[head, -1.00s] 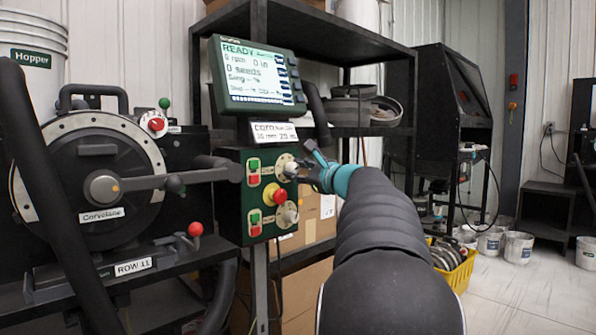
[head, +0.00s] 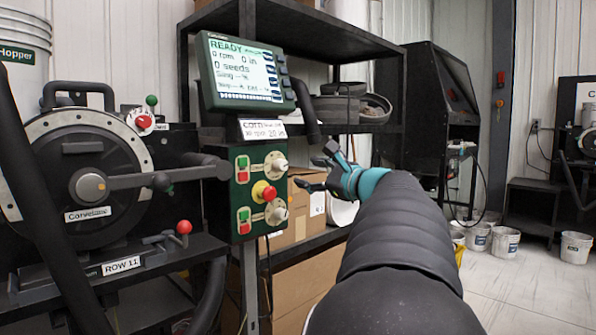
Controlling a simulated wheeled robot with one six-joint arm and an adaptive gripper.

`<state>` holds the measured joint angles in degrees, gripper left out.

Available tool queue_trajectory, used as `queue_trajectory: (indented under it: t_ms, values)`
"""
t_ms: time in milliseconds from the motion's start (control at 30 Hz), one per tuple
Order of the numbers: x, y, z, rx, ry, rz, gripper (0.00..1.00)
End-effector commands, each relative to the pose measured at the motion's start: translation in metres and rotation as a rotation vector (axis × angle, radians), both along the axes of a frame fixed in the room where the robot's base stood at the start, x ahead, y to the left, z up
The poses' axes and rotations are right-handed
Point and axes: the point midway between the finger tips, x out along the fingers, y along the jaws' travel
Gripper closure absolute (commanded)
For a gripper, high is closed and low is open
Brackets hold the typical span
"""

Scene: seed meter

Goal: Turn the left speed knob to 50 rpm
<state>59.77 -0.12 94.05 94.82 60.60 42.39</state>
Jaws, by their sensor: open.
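The green control box (head: 233,208) stands under the display in the head view. It carries an upper knob (head: 280,164) and a lower knob (head: 278,213), both pale with round dials; I cannot read their marks. I cannot tell which of them is the left speed knob. The screen (head: 242,72) reads READY, 0 rpm and 0 seeds. My gripper (head: 316,173) is open and empty, to the right of the box and apart from both knobs. Its fingers point left toward the box. Both knobs are in plain sight.
A red button on yellow (head: 264,192) sits between the knobs, with green and red switches (head: 243,169) to their left. A small card (head: 263,130) hangs below the screen. The seed meter disc (head: 84,184) is at left. Cardboard boxes (head: 300,205) and a shelf stand behind.

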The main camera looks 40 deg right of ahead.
Motion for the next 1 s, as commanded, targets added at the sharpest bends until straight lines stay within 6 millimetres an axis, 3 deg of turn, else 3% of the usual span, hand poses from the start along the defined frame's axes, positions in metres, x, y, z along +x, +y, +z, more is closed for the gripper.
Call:
queue_trajectory:
  t_ms: [100,300,867,1000]
  values:
    - [-0.016,-0.001,0.000,0.000,0.000,-0.003,0.42]
    - [-0.027,-0.001,-0.001,0.001,0.001,-0.001,0.42]
    - [-0.027,0.000,-0.001,0.000,0.001,0.001,0.42]
    - [-0.022,0.015,-0.009,-0.017,0.022,0.026,0.42]
